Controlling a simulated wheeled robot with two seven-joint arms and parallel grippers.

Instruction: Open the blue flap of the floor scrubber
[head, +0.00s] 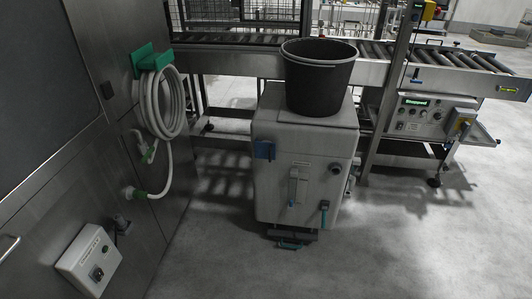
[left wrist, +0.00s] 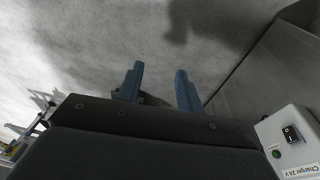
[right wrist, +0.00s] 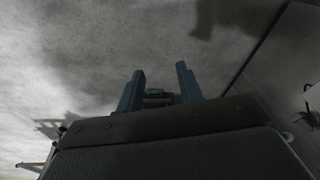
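The floor scrubber (head: 300,170) is a light grey box standing in the middle of the head view, with a black bucket (head: 318,82) on its top. A small blue flap (head: 265,150) sits on the upper left of its front face and looks closed. My left gripper (left wrist: 160,90) shows two blue fingers set apart with nothing between them, over grey floor. My right gripper (right wrist: 160,88) also has its blue fingers apart and empty, over the floor. Neither gripper is in the head view, and neither touches the scrubber.
A steel cabinet wall with a coiled white hose (head: 160,103) stands on the left. A charger box (head: 88,262) is low on it and also shows in the left wrist view (left wrist: 290,138). A roller conveyor (head: 440,60) runs behind the scrubber. The floor in front is clear.

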